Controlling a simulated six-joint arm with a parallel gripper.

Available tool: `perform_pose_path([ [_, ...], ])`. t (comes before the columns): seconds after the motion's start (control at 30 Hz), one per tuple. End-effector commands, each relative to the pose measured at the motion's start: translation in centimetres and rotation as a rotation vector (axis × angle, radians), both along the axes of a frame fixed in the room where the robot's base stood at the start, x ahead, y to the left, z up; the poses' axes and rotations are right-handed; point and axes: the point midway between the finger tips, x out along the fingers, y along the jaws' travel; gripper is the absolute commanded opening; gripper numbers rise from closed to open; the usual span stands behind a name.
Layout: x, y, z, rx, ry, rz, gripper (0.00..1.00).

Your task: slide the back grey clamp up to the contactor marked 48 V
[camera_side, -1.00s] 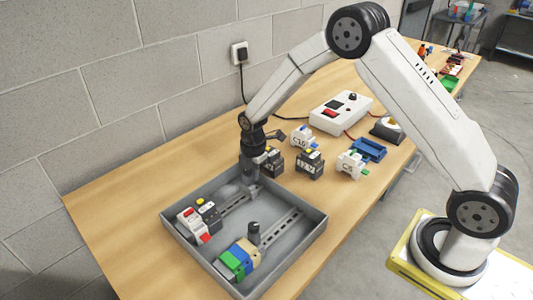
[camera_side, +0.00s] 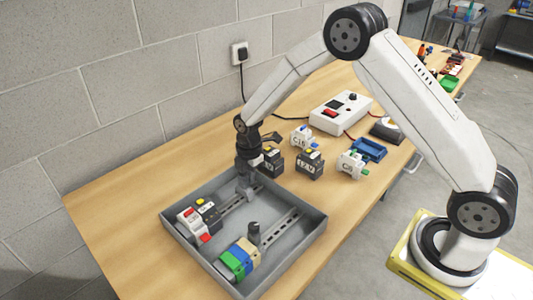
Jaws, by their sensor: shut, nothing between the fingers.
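My gripper (camera_side: 246,192) is shut and points down at the back rail (camera_side: 232,202) in the grey tray. The back grey clamp is not clearly distinguishable; the fingers and the grey shapes around them blend at the rail, and I cannot tell whether they touch it. A dark contactor with a yellow top (camera_side: 209,214) sits on the back rail, left of my gripper with a stretch of bare rail between. Its marking is too small to read. A white and red module (camera_side: 192,224) sits beside it at the left.
The grey tray (camera_side: 180,243) has raised walls. Its front rail (camera_side: 282,226) carries a dark clamp (camera_side: 253,231) and blue, green and beige terminals (camera_side: 237,258). Behind the tray stand two dark contactors (camera_side: 309,163) (camera_side: 272,162), white modules (camera_side: 350,163) and a blue bin (camera_side: 370,149).

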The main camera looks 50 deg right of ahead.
Motion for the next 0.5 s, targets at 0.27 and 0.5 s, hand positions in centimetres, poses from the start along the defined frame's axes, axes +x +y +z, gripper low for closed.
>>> perform_pose_path([
  [0.27, -0.8, 0.6, -1.6, -0.003, 0.022, -0.004, 0.00],
  [0.5, -0.8, 1.2, -1.7, -0.003, 0.022, -0.004, 0.00],
])
